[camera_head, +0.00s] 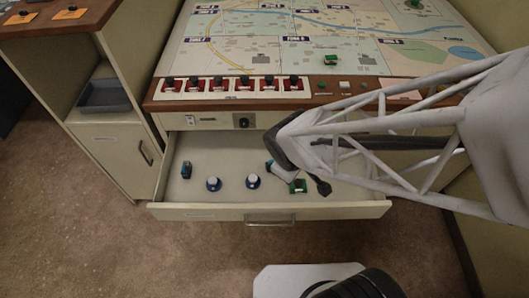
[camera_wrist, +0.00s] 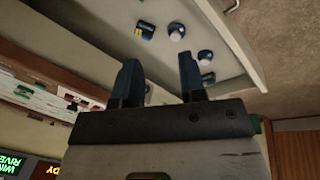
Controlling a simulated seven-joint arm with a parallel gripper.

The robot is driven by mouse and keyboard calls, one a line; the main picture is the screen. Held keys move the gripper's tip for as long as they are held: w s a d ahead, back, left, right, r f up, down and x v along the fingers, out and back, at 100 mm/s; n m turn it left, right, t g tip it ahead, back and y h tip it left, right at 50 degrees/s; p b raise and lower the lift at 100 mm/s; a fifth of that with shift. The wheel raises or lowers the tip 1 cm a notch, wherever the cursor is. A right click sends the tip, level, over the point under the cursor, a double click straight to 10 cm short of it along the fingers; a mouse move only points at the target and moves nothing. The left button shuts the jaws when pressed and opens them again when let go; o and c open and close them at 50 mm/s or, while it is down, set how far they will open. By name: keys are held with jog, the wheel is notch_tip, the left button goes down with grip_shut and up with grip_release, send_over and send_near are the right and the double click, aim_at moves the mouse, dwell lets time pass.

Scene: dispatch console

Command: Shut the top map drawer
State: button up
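The top map drawer (camera_head: 225,211) is pulled out from under the map table in the head view. Its front panel has a metal handle (camera_head: 270,220) in the middle. The drawer's pale front wall (camera_wrist: 228,40) also shows in the wrist view, with part of the handle (camera_wrist: 232,5) at the top edge. My gripper (camera_wrist: 158,78) is open, its two dark fingers apart with nothing seen held between them. In the head view my gripper (camera_head: 283,172) is over the right part of the open drawer, behind the front panel, partly hidden by my arm. Contact with the drawer cannot be told.
A row of red switches (camera_head: 219,83) lines the table edge above. A cabinet (camera_head: 115,145) stands left. The floor (camera_head: 200,255) before the drawer is partly clear.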

aim_at(265, 224)
jog(key=s+a+f+n, duration=0.3)
jog(key=f, duration=0.5)
jog(key=s+a+f+n, duration=0.3)
jog(key=f+n, duration=0.1)
jog(key=f, duration=0.5)
jog(key=shift+s+a+f+n+y, duration=0.2)
jog(key=shift+s+a+n+y, duration=0.1)
jog(key=shift+a+y, duration=0.1)
jog(key=shift+f, duration=0.1)
jog(key=shift+x, duration=3.8)
grip_shut()
